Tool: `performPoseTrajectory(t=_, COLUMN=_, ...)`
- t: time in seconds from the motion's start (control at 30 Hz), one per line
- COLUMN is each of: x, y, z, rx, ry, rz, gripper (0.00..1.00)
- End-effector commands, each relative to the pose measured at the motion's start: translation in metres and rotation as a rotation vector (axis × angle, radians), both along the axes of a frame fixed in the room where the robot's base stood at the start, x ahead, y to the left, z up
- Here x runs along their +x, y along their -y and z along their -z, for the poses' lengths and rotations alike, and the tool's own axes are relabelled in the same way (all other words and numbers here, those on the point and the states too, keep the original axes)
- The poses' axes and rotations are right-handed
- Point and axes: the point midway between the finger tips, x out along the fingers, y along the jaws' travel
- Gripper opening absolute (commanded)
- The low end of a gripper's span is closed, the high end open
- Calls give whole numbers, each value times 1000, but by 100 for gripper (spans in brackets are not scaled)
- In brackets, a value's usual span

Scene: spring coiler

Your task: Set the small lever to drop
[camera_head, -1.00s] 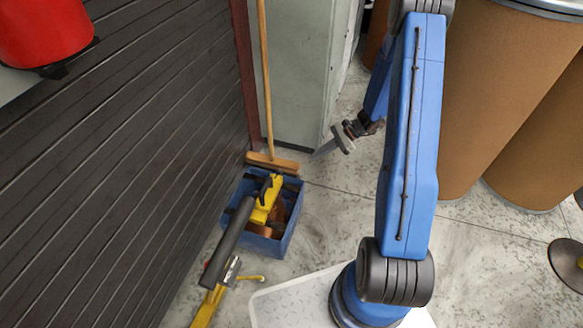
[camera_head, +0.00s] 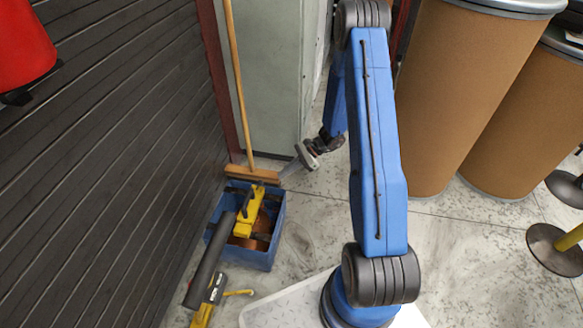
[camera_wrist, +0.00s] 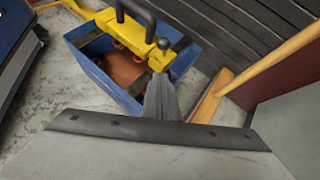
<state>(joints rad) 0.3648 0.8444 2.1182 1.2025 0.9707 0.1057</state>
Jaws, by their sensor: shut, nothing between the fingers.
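A machine with a long dark cylinder (camera_head: 208,262) and a yellow head (camera_head: 250,211) reaches over a blue box. A small yellow lever (camera_head: 238,292) sticks out sideways near its lower yellow post. I cannot read any markings, and cannot tell for sure that this is the task's lever. In the wrist view the yellow head (camera_wrist: 133,36) shows with dark handles. My gripper (camera_head: 285,173) is shut and empty, above and right of the box, near the broom head. In the wrist view its closed fingers (camera_wrist: 162,102) point toward the box, apart from the yellow head.
The blue box (camera_head: 262,258) holds brown, coppery items. A broom (camera_head: 254,175) leans at the grey cabinet (camera_head: 262,80). A dark slatted wall (camera_head: 110,150) closes the left side. Brown drums (camera_head: 460,100) stand at right. A yellow post with a round base (camera_head: 555,250) stands far right.

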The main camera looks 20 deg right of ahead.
Motion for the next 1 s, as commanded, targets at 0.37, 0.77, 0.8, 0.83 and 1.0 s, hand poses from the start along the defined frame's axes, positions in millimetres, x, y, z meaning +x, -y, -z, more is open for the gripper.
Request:
performPoseTrajectory(t=0.37, x=4, y=-50, z=12, rx=0, ry=0, rz=0, gripper=0)
performPoseTrajectory(t=0.77, x=4, y=-60, z=10, rx=0, ry=0, rz=0, gripper=0)
performPoseTrajectory(t=0.8, x=4, y=-60, z=10, rx=0, ry=0, rz=0, gripper=0)
performPoseTrajectory(t=0.83, x=4, y=-60, z=10, rx=0, ry=0, rz=0, gripper=0)
performPoseTrajectory(t=1.0, x=5, y=-60, z=10, rx=-5, ry=-3, rz=0, gripper=0)
